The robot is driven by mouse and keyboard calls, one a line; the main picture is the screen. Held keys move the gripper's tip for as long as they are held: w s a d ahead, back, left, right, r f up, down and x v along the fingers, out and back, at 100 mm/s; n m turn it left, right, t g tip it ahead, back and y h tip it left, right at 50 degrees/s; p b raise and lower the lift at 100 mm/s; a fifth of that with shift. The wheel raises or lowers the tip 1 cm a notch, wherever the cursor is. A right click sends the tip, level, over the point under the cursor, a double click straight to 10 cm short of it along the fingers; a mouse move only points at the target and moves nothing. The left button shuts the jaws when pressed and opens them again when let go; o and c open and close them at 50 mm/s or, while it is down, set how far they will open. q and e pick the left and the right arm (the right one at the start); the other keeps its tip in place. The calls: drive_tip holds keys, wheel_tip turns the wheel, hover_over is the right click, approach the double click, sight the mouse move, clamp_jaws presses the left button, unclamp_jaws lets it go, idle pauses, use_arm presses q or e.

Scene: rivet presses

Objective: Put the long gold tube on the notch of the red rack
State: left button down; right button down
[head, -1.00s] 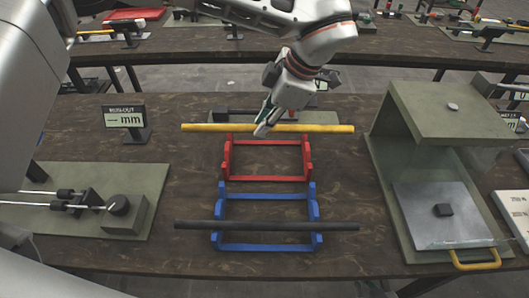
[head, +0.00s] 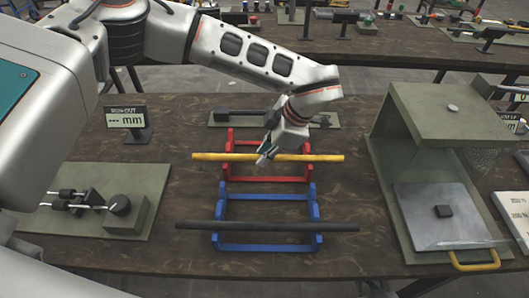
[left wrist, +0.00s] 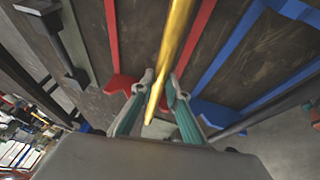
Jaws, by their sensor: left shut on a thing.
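The long gold tube (head: 317,157) lies crosswise over the red rack (head: 270,179) in the head view. Its ends stick out past both sides of the rack. My left gripper (head: 265,157) is shut on the tube near its middle. In the left wrist view the gold tube (left wrist: 175,32) passes between the fingertips (left wrist: 160,88), with red rack parts (left wrist: 122,82) beside it. I cannot tell whether the tube touches the rack's notches. My right gripper is not in view.
A blue rack (head: 265,247) stands in front, with a dark tube (head: 335,227) across it. At left is a gauge fixture on a green plate (head: 85,225) and a display (head: 125,117). At right is a green press stand (head: 395,190). A dark bar (head: 235,115) lies behind the red rack.

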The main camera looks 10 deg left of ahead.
use_arm(q)
drive_tip(key=shift+f, duration=0.2)
drive_tip(key=c, duration=2)
unclamp_jaws()
drive_tip(key=shift+r, duration=0.1)
drive_tip(key=b+v, duration=0.1)
drive_tip(key=v, duration=1.1)
drive_tip(key=shift+r, duration=0.15)
